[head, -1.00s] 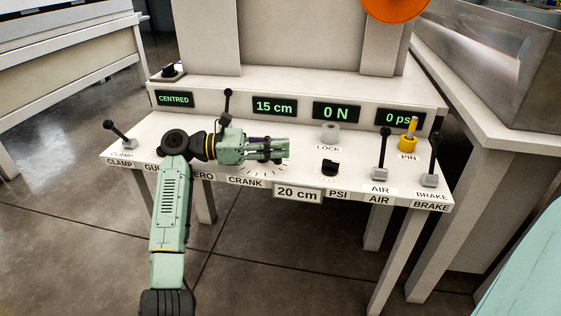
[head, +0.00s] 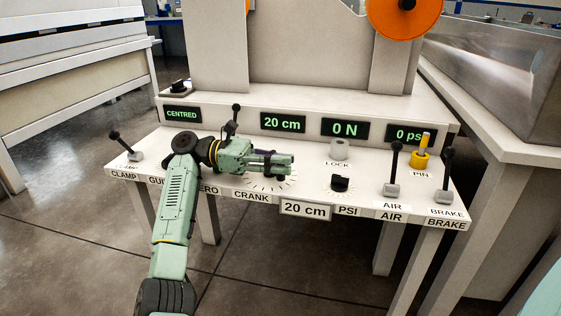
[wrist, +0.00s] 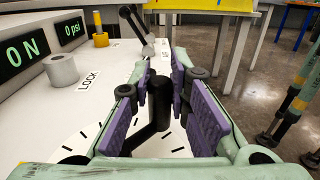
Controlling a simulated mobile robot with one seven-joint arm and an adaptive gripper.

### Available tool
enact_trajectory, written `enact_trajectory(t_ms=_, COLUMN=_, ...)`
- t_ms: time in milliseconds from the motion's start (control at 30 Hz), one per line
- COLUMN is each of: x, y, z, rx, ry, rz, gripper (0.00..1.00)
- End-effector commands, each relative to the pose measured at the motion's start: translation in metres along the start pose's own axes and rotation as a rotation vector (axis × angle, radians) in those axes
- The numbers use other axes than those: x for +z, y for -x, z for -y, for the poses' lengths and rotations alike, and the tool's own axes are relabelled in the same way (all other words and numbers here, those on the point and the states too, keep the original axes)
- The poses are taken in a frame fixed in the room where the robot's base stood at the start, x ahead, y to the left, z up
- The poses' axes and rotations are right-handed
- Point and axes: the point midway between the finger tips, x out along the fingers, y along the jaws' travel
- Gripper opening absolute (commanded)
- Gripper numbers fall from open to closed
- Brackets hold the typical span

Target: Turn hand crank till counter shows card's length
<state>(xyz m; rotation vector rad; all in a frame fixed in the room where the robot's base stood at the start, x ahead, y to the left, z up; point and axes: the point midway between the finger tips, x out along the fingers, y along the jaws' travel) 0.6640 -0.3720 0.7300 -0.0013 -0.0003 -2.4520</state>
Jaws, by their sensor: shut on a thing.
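The counter (head: 283,122) reads 20 cm in the head view. The card (head: 305,209) on the panel's front edge also reads 20 cm. My gripper (head: 285,164) is over the crank dial, above the CRANK label (head: 251,196). In the wrist view, the black hand crank (wrist: 157,130) stands between the purple finger pads of my gripper (wrist: 167,100), which is shut on its handle. In the head view my gripper hides most of the crank.
Right of the crank are a black PSI knob (head: 340,183), a grey LOCK cylinder (head: 339,149), a yellow PIN (head: 422,155), an AIR lever (head: 393,172) and a BRAKE lever (head: 446,177). A CLAMP lever (head: 125,147) stands at far left. Other displays read CENTRED, 0 N and 0 psi.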

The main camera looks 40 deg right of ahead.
Motion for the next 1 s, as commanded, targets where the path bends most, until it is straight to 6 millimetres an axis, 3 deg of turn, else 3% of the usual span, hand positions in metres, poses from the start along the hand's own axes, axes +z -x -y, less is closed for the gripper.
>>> enact_trajectory(t_ms=333, x=-0.001, y=-0.001, z=0.000, rx=-0.002, ry=0.000, rz=-0.001, gripper=0.38)
enact_trajectory(t_ms=667, x=0.003, y=-0.001, z=0.000, rx=0.000, ry=-0.001, rz=-0.001, gripper=0.38)
enact_trajectory(t_ms=767, x=0.014, y=-0.001, z=0.000, rx=0.000, ry=-0.003, rz=-0.002, gripper=0.38)
enact_trajectory(t_ms=1000, x=0.061, y=-0.001, z=0.000, rx=-0.001, ry=-0.003, rz=-0.003, gripper=0.38)
